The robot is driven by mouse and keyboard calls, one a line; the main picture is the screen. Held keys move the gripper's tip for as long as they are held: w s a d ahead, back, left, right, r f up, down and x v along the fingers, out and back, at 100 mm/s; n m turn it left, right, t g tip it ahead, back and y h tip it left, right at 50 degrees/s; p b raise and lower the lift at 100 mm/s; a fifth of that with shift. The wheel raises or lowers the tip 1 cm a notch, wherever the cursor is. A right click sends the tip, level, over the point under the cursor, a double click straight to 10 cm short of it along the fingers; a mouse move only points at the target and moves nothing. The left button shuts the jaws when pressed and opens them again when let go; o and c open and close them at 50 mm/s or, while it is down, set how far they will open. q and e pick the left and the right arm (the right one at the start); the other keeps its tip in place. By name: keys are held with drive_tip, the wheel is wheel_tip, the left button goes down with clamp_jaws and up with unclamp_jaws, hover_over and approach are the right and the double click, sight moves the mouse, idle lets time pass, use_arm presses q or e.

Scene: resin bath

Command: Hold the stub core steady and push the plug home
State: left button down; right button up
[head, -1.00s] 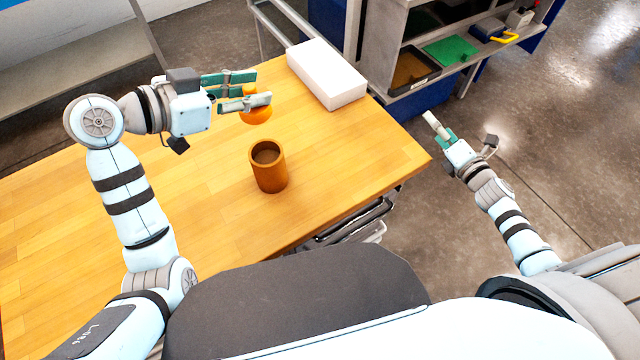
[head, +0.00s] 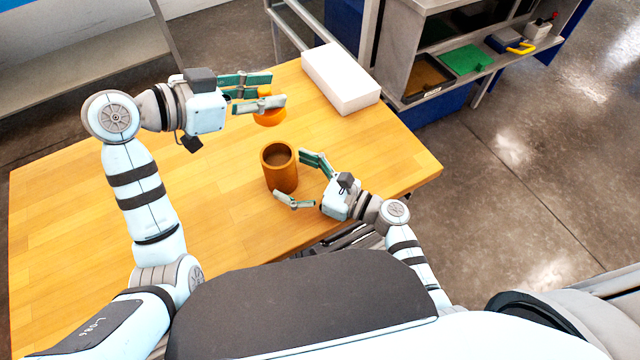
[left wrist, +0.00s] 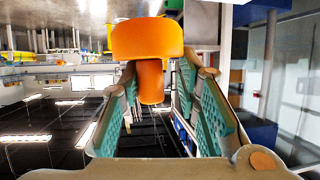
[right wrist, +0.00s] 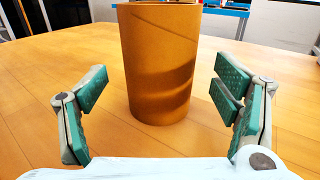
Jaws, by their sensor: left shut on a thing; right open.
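The stub core (head: 279,177) is a brown, open-topped cylinder standing upright on the wooden table. It fills the middle of the right wrist view (right wrist: 160,65). My left gripper (head: 275,90) is shut on the orange plug (head: 269,118), up and left of the core in the head view. The left wrist view shows the plug's wide round part (left wrist: 148,40) and a narrower stem between the fingers. My right gripper (head: 304,182) is open at the core's right side, its fingers spread to either side of it. Both fingers are clear of the core.
A white block (head: 340,80) lies at the table's back right. The wooden table (head: 80,230) is clear on the left; its right edge drops to the floor. A grey shelf (head: 400,55) with a black tray (head: 428,78) and green sheet (head: 467,60) stands beyond.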

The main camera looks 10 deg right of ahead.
sight(277, 158)
drive_tip(key=x, duration=0.3)
drive_tip(key=shift+w+a, duration=0.2)
drive_tip(key=shift+a, duration=0.05)
drive_tip(key=shift+c, duration=0.3)
drive_tip(key=c, duration=1.2)
drive_tip(key=o, duration=1.1)
drive_tip(key=shift+o, duration=0.2)
drive_tip(key=c, duration=0.9)
